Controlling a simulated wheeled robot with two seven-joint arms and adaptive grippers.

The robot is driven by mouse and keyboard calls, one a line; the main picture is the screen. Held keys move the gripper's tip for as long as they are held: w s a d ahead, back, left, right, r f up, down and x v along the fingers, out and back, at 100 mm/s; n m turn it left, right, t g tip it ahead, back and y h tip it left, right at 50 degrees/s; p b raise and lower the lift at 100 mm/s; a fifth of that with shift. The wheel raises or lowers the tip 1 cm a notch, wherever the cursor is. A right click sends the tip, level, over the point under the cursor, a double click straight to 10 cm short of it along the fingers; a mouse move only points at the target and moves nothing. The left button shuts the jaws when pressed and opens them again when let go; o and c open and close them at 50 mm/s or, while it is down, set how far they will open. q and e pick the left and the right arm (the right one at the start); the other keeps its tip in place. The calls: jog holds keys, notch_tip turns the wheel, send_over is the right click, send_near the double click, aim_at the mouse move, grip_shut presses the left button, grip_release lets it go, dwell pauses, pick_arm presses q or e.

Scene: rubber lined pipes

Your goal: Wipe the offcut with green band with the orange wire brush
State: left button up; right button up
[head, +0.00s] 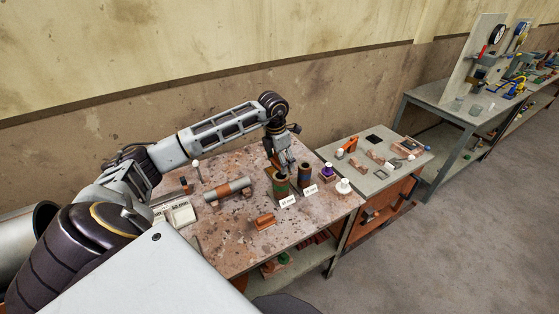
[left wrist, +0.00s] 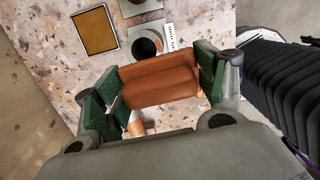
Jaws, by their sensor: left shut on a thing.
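My left gripper (head: 284,160) is just above and behind the offcut with green band (head: 281,186), which stands upright with a white card before it. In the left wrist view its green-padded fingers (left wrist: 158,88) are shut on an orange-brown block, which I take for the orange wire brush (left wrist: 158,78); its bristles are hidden. Past the block, a dark open pipe end (left wrist: 147,44) shows on a grey plate; its band is not visible there. I cannot tell whether brush and offcut touch. My right gripper is out of view.
A second upright offcut (head: 305,175) with a bluish band stands close to the right. An orange block (head: 264,221) lies in front. A purple-topped bottle (head: 327,171) and white-topped item (head: 344,186) stand at right.

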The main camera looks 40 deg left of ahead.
pick_arm(q)
jog(key=shift+m, duration=0.4)
